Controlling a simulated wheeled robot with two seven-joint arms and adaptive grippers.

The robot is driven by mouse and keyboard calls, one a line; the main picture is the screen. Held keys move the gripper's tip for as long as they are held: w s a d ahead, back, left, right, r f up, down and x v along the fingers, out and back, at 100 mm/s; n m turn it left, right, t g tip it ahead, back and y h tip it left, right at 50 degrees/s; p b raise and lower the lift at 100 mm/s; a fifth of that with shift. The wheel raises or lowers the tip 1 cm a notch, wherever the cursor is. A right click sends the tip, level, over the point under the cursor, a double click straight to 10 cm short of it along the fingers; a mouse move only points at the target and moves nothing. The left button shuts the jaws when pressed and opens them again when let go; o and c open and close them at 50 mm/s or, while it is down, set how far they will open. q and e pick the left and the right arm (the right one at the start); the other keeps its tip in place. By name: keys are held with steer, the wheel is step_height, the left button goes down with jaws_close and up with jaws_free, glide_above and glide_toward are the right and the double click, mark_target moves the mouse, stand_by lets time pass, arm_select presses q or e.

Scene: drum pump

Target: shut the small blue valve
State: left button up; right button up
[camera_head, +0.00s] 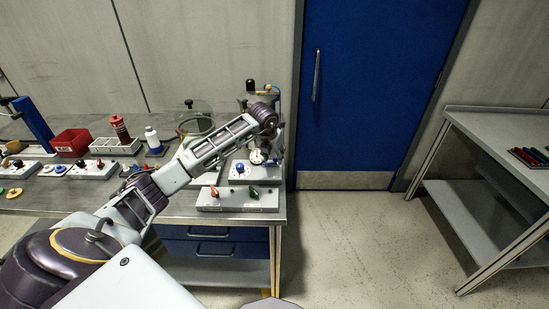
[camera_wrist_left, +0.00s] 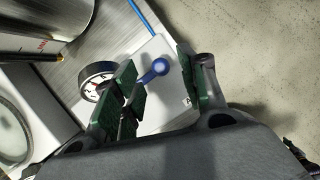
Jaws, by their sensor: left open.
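The small blue valve (camera_wrist_left: 157,69) shows in the left wrist view as a blue lever with a rounded end on a white plate. My left gripper (camera_wrist_left: 160,75) is open, with its green-padded fingers on either side of the lever's end and a gap on the right. I cannot tell whether the left finger touches it. In the head view, a blue knob (camera_head: 240,168) shows on the grey panel at the bench's right end, and my left gripper (camera_head: 266,152) hangs down just right of it. My right gripper is out of view.
A round gauge (camera_wrist_left: 98,82) sits close left of the fingers. A block with a red and a green lever (camera_head: 240,200) stands in front. A glass vessel (camera_head: 196,121) stands behind my forearm. Open floor (camera_head: 350,240) lies right of the bench.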

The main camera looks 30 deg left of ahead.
arm_select(q)
steer(key=v, duration=1)
steer(key=shift+s, duration=0.1)
stand_by(0.5)
